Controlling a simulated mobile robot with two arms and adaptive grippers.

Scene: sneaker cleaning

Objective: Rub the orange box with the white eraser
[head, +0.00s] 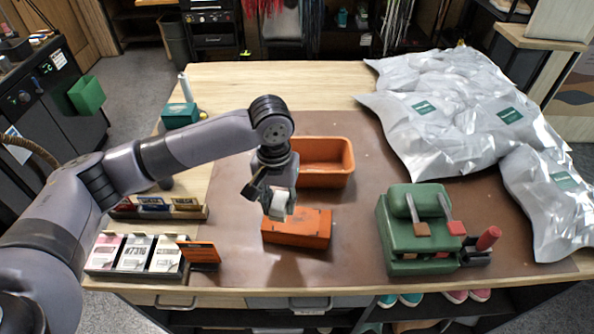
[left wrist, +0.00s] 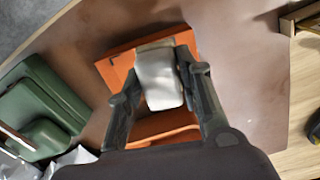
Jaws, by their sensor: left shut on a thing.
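The orange box (head: 312,229) lies on the brown mat in the middle of the table, and it also shows in the left wrist view (left wrist: 118,68). My left gripper (head: 281,207) is above the box's left part. It is shut on the white eraser (left wrist: 159,80), which also shows in the head view (head: 279,203) between the fingers. The eraser is over the box's top; I cannot tell whether it touches it. My right gripper is not in view.
An orange tray (head: 345,181) stands behind the box. A green machine (head: 398,222) stands to the right, and silvery bags (head: 450,120) lie at the back right. Small card boxes (head: 133,252) stand at the front left. The brown mat (head: 340,265) is bare in front of the box.

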